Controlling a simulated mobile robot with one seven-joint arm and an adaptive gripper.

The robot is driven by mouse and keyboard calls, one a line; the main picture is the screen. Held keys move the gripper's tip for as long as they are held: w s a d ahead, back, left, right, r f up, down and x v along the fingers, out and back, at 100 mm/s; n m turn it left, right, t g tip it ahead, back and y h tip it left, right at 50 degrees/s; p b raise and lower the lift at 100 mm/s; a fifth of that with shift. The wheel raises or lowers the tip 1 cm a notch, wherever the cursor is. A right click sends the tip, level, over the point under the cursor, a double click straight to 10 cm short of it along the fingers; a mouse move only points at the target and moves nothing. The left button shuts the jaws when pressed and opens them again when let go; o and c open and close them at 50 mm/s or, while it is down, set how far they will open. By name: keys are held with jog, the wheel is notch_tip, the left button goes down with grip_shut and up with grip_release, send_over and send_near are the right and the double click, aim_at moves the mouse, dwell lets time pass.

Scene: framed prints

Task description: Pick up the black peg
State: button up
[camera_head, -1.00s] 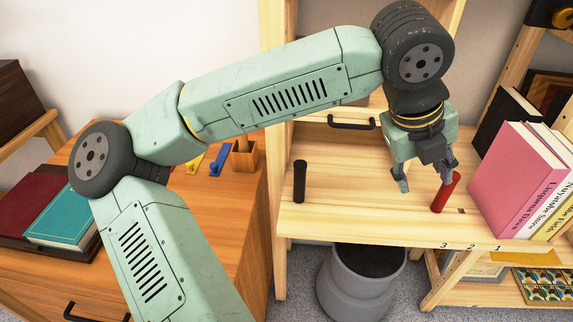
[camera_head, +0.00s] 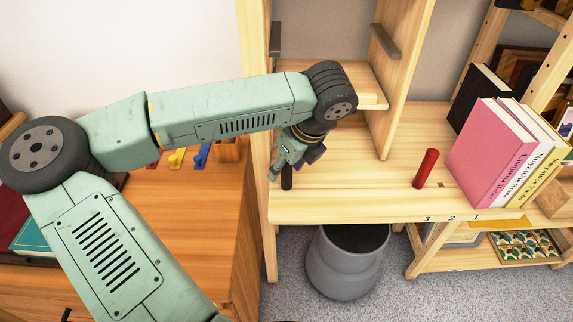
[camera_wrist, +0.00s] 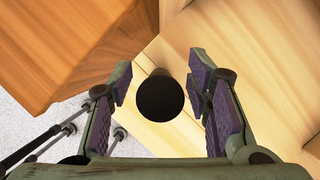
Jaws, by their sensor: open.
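The black peg (camera_head: 287,177) stands upright near the left end of the light wooden shelf (camera_head: 345,205). In the wrist view its round dark top (camera_wrist: 160,97) sits between my two open fingers, with a gap on each side. My gripper (camera_head: 291,162) is open and empty, above and around the peg's top in the head view; it hides part of the peg. In the wrist view my gripper (camera_wrist: 163,92) shows purple finger pads. A red peg (camera_head: 426,168) stands upright farther right on the shelf, tilted in the picture.
An orange-brown wooden cabinet (camera_head: 200,225) stands close at the left and shows near my fingers in the wrist view. Books, the front one pink (camera_head: 490,155), stand at the right. A grey bin (camera_head: 345,265) is below. The shelf between the pegs is clear.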

jog(key=shift+x, duration=1.35)
jog(key=shift+c, duration=0.5)
grip_shut()
